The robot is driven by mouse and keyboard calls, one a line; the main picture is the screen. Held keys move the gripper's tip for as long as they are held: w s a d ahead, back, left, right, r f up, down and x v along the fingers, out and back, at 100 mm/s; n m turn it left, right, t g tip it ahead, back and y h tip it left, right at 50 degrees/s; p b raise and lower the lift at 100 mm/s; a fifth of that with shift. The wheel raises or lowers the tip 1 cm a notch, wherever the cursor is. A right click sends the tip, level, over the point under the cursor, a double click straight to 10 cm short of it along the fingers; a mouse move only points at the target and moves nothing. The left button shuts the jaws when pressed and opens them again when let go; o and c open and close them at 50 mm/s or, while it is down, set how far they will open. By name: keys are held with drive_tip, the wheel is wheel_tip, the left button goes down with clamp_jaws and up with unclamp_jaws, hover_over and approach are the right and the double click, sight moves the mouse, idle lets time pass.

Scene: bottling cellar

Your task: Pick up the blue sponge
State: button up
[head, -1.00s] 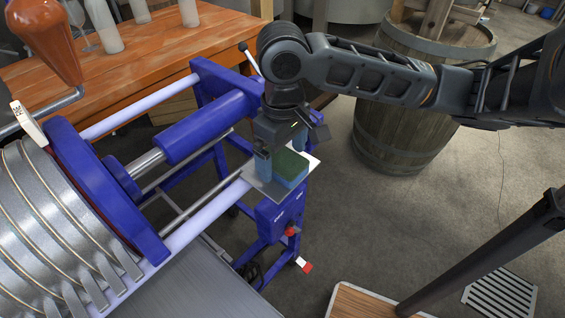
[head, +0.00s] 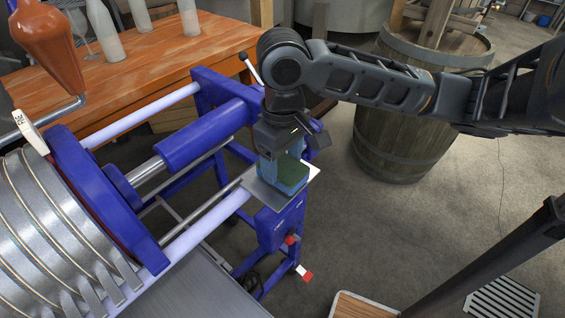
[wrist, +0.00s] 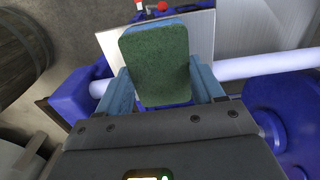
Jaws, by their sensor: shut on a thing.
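The blue sponge (head: 291,178) has a dark green scouring face on top. In the head view it is at the small metal plate (head: 314,171) on the blue press frame; I cannot tell whether it touches the plate. My gripper (head: 283,172) points down over the plate, and its jaws are shut on the sponge. In the wrist view the sponge (wrist: 158,62) sits between the two blue fingers (wrist: 160,90), green face toward the camera, with the plate (wrist: 108,40) behind it. The sponge's lower side is hidden.
The blue press (head: 85,190) with its metal bellows fills the left. A wooden table (head: 150,60) with several bottles stands behind it. A wooden barrel (head: 400,140) stands at the back right. The floor (head: 380,230) right of the plate is mostly clear.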

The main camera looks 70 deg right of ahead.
sight(284, 164)
drive_tip(key=r+p, duration=0.1)
drive_tip(key=r, duration=0.3)
drive_tip(key=shift+d, duration=0.2)
drive_tip(key=s+d+r, duration=0.5)
drive_tip(key=d+r, duration=0.1)
drive_tip(key=d, duration=0.4)
drive_tip(key=shift+s+r, duration=0.2)
drive_tip(key=shift+s, duration=0.1)
drive_tip(key=o, duration=0.5)
drive_tip(key=shift+a, duration=0.1)
drive_tip(key=c, duration=0.4)
drive_tip(key=shift+o, duration=0.2)
